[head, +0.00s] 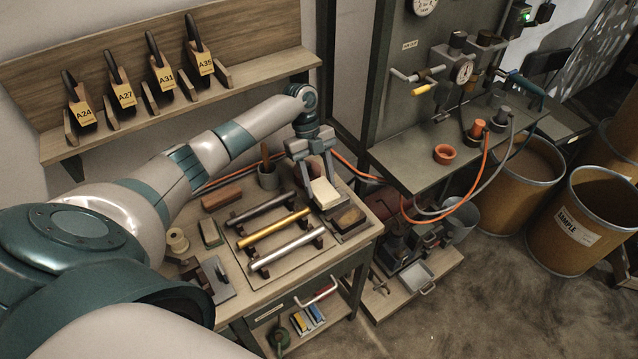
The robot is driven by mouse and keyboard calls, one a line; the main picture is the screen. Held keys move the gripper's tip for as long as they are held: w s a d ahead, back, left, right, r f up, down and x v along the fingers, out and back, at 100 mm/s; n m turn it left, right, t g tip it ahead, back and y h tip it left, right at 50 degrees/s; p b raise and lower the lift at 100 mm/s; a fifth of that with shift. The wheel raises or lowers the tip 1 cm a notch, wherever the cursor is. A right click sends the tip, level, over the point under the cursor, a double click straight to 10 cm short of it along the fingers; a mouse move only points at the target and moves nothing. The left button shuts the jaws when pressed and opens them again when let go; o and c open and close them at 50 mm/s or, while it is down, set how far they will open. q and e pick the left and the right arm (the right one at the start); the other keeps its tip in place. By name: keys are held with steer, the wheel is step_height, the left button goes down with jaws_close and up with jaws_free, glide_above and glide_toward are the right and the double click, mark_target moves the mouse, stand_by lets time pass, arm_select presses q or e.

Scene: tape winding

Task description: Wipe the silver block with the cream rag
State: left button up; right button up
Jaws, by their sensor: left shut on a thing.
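My left gripper (318,178) reaches over the back right of the workbench and points down. It is shut on the cream rag (326,194), a pale folded pad below its fingers, over or just beside a dark tray (349,222). I cannot tell whether the rag still touches the tray. No plain silver block shows; the nearest match is a silver bar (287,249) lying on a low rack, front-most of three bars, to the left of and nearer than the rag. My right gripper is out of view.
A gold bar (272,229) and a dark bar (262,208) lie behind the silver one. A reddish-brown block (222,198), a grey cup (268,178) and a spool (176,240) stand on the bench. Hoses run right to a machine counter (405,158).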

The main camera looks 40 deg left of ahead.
arm_select(q)
steer(key=shift+r+p, duration=0.6)
steer(key=shift+r, duration=0.6)
steer(key=shift+r+p, duration=1.2)
steer(key=shift+r, duration=0.3)
